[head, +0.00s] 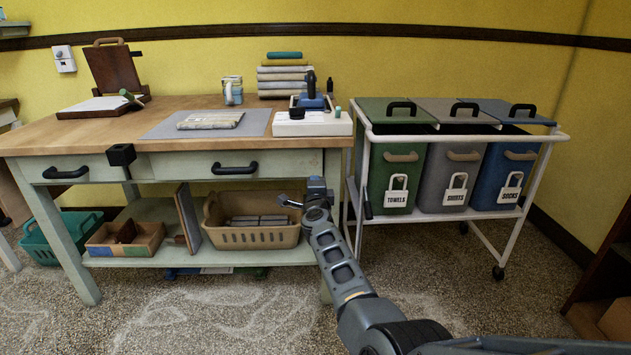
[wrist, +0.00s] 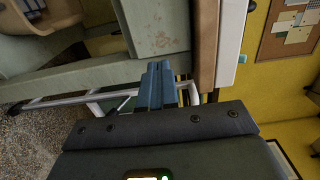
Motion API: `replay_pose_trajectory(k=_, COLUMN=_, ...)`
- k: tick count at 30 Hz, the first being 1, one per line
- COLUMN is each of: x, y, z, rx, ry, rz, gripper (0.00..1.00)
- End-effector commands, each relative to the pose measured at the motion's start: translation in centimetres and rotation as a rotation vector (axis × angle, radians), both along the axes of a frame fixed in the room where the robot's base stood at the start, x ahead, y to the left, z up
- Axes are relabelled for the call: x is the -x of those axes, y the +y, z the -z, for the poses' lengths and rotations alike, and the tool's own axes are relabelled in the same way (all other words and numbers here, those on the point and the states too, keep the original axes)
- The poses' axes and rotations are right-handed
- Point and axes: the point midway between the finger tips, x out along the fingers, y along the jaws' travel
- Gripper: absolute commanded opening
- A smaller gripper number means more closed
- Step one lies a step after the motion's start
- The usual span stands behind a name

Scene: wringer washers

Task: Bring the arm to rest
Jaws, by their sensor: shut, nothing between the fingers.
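My gripper (head: 291,202) is at the end of my raised grey arm, in front of the workbench (head: 290,165) near its right front leg. In the wrist view my gripper (wrist: 158,72) shows its blue fingers closed together with nothing between them. Part of the workbench's pale green frame (wrist: 150,30) fills the area beyond the fingers. In the head view my gripper appears apart from the drawer front and the shelf; the exact gap is hard to tell.
A tan basket (head: 252,237) sits on the lower shelf behind my gripper. A white-framed cart (head: 350,205) with three lidded bins stands to the right. A folded cloth (head: 210,120) and an iron-like device (head: 312,122) rest on the bench top. Speckled floor (head: 220,315) in front is clear.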

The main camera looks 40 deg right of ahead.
Motion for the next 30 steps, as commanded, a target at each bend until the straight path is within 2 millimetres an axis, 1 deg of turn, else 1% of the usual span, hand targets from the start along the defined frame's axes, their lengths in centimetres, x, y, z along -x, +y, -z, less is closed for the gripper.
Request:
replay_pose_trajectory(k=1, x=0.7, y=0.6, z=-0.5, rx=0.001, ry=0.002, rz=-0.002, gripper=0.0)
replay_pose_trajectory(k=7, x=2.5, y=1.9, z=-0.2, rx=0.001, ry=0.001, rz=0.0, gripper=0.0)
replay_pose_trajectory(k=11, x=3.0, y=2.2, z=-0.1, rx=0.0, ry=0.0, rz=0.0, gripper=0.0)
replay_pose_trajectory(k=17, x=3.1, y=2.2, z=0.1, rx=0.001, ry=0.001, rz=0.001, gripper=0.0)
replay_pose_trajectory(k=20, x=3.9, y=2.2, z=0.7, rx=0.023, ry=0.016, rz=-0.001, gripper=0.0)
replay_pose_trajectory(k=23, x=6.0, y=2.3, z=2.2, rx=0.086, ry=0.055, rz=-0.01, gripper=0.0)
replay_pose_trajectory(k=26, x=9.5, y=2.7, z=4.2, rx=0.189, ry=0.116, rz=-0.028, gripper=0.0)
replay_pose_trajectory(k=27, x=11.1, y=3.0, z=5.0, rx=0.236, ry=0.143, rz=-0.038, gripper=0.0)
replay_pose_trajectory(k=29, x=13.5, y=3.6, z=6.1, rx=0.305, ry=0.182, rz=-0.056, gripper=0.0)
replay_pose_trajectory(k=30, x=15.0, y=4.0, z=6.6, rx=0.351, ry=0.207, rz=-0.069, gripper=0.0)
